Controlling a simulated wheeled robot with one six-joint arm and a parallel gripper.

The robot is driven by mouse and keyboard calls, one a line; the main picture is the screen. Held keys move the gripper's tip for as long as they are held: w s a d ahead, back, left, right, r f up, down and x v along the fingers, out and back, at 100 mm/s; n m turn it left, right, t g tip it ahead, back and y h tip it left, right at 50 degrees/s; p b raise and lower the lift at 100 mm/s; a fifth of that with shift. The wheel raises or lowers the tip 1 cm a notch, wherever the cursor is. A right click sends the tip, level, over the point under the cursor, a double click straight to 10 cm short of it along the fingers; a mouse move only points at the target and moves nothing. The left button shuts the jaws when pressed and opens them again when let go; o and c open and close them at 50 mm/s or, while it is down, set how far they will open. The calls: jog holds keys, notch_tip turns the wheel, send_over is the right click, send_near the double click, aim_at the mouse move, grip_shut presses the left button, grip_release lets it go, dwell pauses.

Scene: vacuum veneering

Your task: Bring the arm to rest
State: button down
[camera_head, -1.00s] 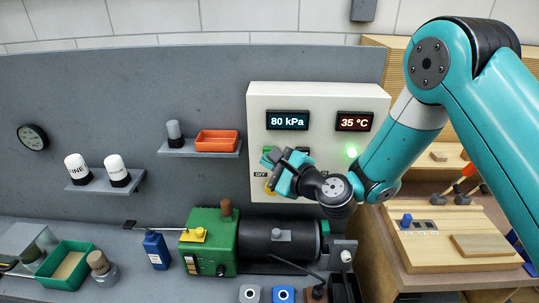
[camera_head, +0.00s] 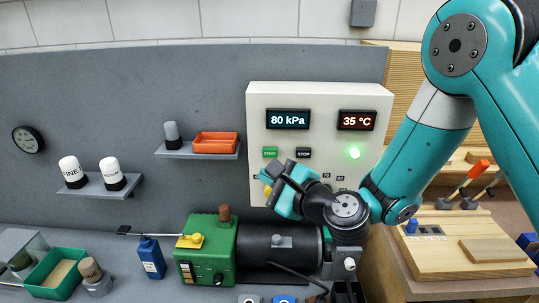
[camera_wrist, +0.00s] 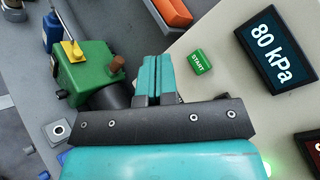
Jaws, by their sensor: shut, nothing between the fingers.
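My gripper (camera_head: 279,185) is shut and empty, held in front of the lower left part of the white control panel (camera_head: 367,94). My teal arm comes in from the right. In the wrist view my closed teal fingers (camera_wrist: 156,75) show beside the green START button (camera_wrist: 198,62), with a gap that I cannot judge. The panel displays read 80 kPa (camera_head: 287,119) and 35 °C (camera_head: 356,121), and a green lamp (camera_head: 354,153) glows. The STOP button (camera_head: 303,153) is uncovered. The gripper and wrist hide some lower panel controls.
A green and black pump (camera_head: 207,262) stands on the bench below my gripper. A blue bottle (camera_head: 152,257) and a green tray (camera_head: 41,289) are to its left. An orange bin (camera_head: 215,143) sits on a wall shelf. A wooden board (camera_head: 460,270) lies at right.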

jog(key=s+r+n+g+b, duration=0.2)
jog(key=s+r+n+g, duration=0.2)
jog(key=s+n+g, duration=0.75)
jog(key=s+d+f+n+h+b, duration=0.1)
jog(key=s+d+n+h, duration=0.6)
jog(key=s+d+n, duration=0.6)
jog(key=shift+s+d+f+g+h, duration=0.2)
jog(key=shift+d+g+h, duration=0.25)
jog(key=shift+d, duration=0.6)
